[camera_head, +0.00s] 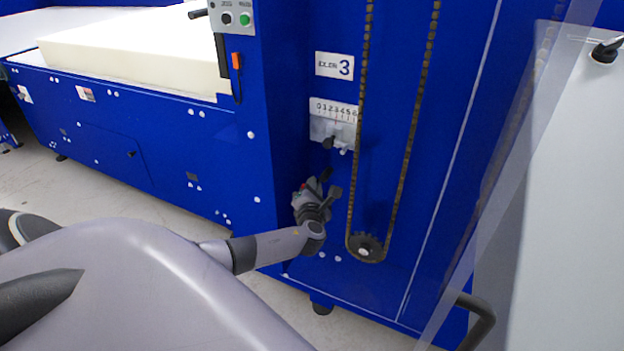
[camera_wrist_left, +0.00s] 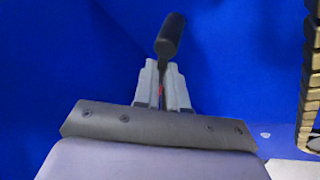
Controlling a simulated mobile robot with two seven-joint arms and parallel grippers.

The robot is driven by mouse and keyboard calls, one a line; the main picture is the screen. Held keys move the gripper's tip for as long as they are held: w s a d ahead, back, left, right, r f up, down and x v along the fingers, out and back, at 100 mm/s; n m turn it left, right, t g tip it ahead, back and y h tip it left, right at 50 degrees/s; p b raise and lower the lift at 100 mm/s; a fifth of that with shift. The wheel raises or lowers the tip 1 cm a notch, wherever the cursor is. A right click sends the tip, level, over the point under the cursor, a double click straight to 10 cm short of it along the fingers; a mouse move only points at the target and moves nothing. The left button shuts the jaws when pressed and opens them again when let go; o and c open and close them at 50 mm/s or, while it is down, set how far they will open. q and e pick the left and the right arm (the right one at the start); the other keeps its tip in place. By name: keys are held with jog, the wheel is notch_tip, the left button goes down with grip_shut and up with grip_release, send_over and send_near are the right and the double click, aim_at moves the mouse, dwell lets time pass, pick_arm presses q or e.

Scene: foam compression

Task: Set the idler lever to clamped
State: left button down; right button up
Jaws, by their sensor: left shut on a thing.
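The idler lever shows as a black cylindrical handle (camera_wrist_left: 169,36) on a thin dark stem in the left wrist view. My left gripper (camera_wrist_left: 164,82) is shut on the stem, and the handle sticks out beyond the fingertips. In the head view my left gripper (camera_head: 321,187) is at the blue machine panel, below the scale plate. The dark lever handle (camera_head: 327,174) shows at its fingertips there. A bit of red shows between the fingers in the wrist view. The fingers hide the lever's lower end and pivot. My right gripper is not in view.
A chain (camera_head: 408,120) runs down to a sprocket (camera_head: 366,248) just right of my gripper. Above are a numbered scale plate (camera_head: 333,108) with a small dark knob (camera_head: 328,142) and an "IDLER 3" label (camera_head: 334,66). A clear panel stands at the right.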

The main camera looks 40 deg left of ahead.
pick_arm(q)
jog(key=shift+w+d+f+n+g+h+p, duration=0.15)
jog(key=shift+d+n+h+p, duration=0.25)
jog(key=shift+n+h+p, duration=0.6)
jog(key=shift+w+d+f+n+g+h+p, duration=0.15)
jog(key=shift+d+n+h+p, duration=0.3)
jog(key=shift+n, duration=0.95)
jog(key=shift+d+f+n+g+h+p, duration=0.1)
jog(key=shift+d+n+g+h+p, duration=0.15)
jog(key=shift+n+h+p, duration=0.75)
jog(key=shift+n+y, duration=0.25)
jog(key=shift+n, duration=0.05)
jog(key=c, duration=1.2)
grip_release()
jog(key=shift+r, duration=0.1)
jog(key=p+v, duration=0.2)
jog(key=v, duration=0.5)
jog(key=shift+s+d, duration=0.1)
